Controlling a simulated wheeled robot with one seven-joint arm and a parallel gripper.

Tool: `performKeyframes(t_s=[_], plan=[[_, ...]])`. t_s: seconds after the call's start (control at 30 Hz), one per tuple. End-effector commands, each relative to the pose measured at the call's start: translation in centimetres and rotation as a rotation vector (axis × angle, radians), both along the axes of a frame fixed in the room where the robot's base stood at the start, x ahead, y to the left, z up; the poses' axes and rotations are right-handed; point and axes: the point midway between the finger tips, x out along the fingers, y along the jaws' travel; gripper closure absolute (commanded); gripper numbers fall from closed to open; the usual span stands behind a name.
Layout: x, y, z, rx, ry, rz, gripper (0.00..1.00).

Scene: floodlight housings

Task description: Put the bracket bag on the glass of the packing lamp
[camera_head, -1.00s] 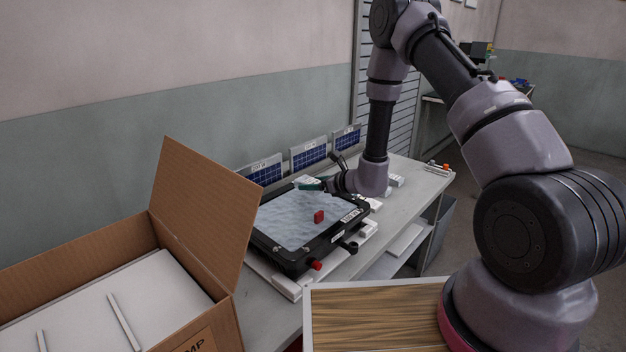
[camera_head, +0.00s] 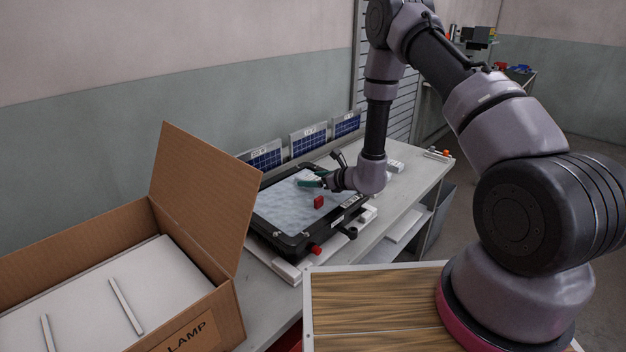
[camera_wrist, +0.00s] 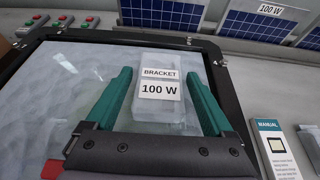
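The bracket bag (camera_wrist: 160,98) is a clear bag labelled "BRACKET 100 W". In the wrist view it lies on the glass near the lamp's far edge. The packing lamp (camera_head: 347,212) is a black-framed floodlight lying glass up on the bench; its pale glass (camera_head: 280,212) faces upward. My gripper (camera_wrist: 157,72) is open, its green fingers spread around the bag. In the head view my gripper (camera_head: 310,180) is low over the glass's far right part.
A red block (camera_head: 319,202) sits on the glass. An open cardboard box (camera_head: 222,318) marked "LAMP" stands at the left, its flap raised. Small solar panels (camera_head: 308,139) line the wall behind. A "MANUAL" packet (camera_wrist: 277,148) lies right of the lamp. A wood-topped surface (camera_head: 375,300) is in front.

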Motion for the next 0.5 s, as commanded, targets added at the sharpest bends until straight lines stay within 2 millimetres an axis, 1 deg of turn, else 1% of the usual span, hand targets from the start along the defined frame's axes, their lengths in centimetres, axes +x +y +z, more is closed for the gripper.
performKeyframes(t_s=[0.3,0.37,0.5], plan=[[-0.2,-0.2,0.1,-0.001,0.001,0.0,0.0],[-0.5,-0.5,0.3,-0.001,0.001,0.0,0.0],[-1.9,-2.0,1.1,-0.001,0.003,-0.003,0.0]])
